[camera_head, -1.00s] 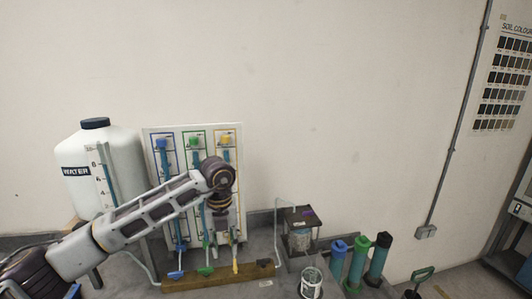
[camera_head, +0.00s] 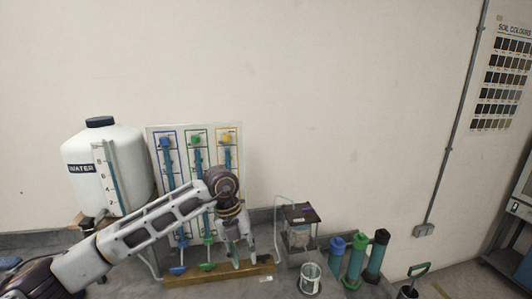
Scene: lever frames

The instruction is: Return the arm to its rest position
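My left arm comes in from the lower left, with its wrist bent down in front of the lever board (camera_head: 182,150). My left gripper (camera_head: 241,258) points down near the right end of the wooden block (camera_head: 200,278). Its pale fingers look apart, with nothing seen between them. The blue lever (camera_head: 177,269) and green lever (camera_head: 207,266) show at the board's foot, left of the gripper. The yellow-marked column (camera_head: 226,150) stands behind my wrist, and its lower end is hidden by the gripper. My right gripper is out of view.
A white water tank (camera_head: 80,185) stands left of the board. Right of the gripper are a dark-topped stand (camera_head: 300,215), a clear beaker (camera_head: 310,278) and blue, green and black capped tubes (camera_head: 356,258).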

